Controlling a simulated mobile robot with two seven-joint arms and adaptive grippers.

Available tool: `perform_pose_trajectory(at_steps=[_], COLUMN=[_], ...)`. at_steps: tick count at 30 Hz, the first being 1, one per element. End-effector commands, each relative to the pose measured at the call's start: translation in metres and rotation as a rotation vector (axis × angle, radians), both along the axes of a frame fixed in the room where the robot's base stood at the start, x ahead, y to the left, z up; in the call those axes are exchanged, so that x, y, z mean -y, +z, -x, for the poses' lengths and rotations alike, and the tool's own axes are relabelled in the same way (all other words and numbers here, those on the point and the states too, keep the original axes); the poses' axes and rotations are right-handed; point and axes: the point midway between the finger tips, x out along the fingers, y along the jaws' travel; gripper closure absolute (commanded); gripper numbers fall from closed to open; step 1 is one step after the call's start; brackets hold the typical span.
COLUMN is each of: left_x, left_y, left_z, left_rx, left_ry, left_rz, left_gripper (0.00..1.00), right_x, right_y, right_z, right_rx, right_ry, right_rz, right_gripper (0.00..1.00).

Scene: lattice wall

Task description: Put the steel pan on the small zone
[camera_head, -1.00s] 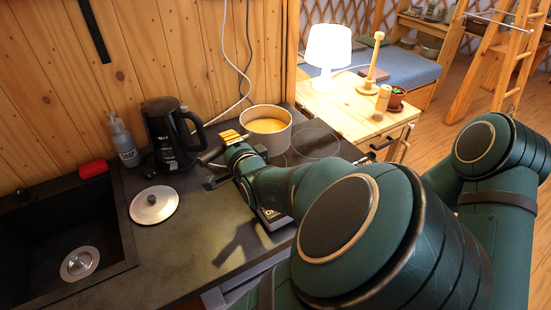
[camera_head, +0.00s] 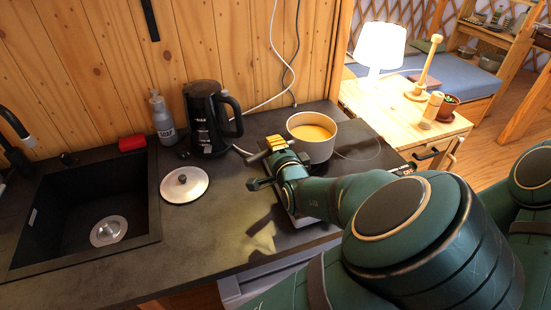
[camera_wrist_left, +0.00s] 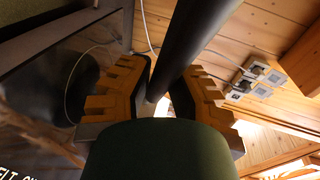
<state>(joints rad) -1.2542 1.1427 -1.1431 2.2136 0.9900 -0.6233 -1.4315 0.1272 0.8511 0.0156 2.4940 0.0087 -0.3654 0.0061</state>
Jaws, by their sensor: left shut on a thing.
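The steel pan (camera_head: 313,150), holding something orange-yellow, is at the cooktop behind my gripper in the head view. My left gripper (camera_head: 277,157) is shut on the pan's handle (camera_head: 256,158), whose end sticks out to the left. In the left wrist view the dark handle (camera_wrist_left: 192,42) runs between the two toothed fingers (camera_wrist_left: 163,92). A thin cooktop ring (camera_head: 372,157) shows just right of the pan. My arm and the pan hide much of the cooktop, so I cannot tell the small zone or whether the pan's base touches the surface. My right gripper is out of view.
A black kettle (camera_head: 207,120) and a soap bottle (camera_head: 162,118) stand left of the pan by the wooden wall. A round lid (camera_head: 184,187) lies on the worktop beside the black sink (camera_head: 70,240). A wooden cabinet (camera_head: 400,110) with a lamp (camera_head: 380,48) is at right.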

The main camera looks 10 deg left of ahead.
Motion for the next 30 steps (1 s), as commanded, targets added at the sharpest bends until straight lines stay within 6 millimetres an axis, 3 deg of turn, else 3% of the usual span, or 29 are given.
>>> perform_pose_trajectory(at_steps=[5,15,16,17,30], left_x=[0.000,0.000,0.000,0.000,0.003], left_y=[-0.025,-0.027,-0.027,-0.027,-0.023], left_z=[0.000,0.000,0.000,0.000,0.005], left_rx=[0.001,0.002,-0.002,-0.002,-0.002], left_ry=[0.001,0.000,0.000,0.000,-0.002], left_rz=[-0.001,-0.001,-0.001,-0.001,-0.002], left_gripper=[1.00,1.00,0.68,0.57,0.56], right_x=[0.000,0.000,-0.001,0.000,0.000], right_y=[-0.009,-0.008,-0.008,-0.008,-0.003], right_z=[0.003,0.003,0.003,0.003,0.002], right_rx=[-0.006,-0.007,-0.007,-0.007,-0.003], right_ry=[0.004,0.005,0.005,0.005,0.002], right_rz=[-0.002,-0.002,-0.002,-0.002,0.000], right_gripper=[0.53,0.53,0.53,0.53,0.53])
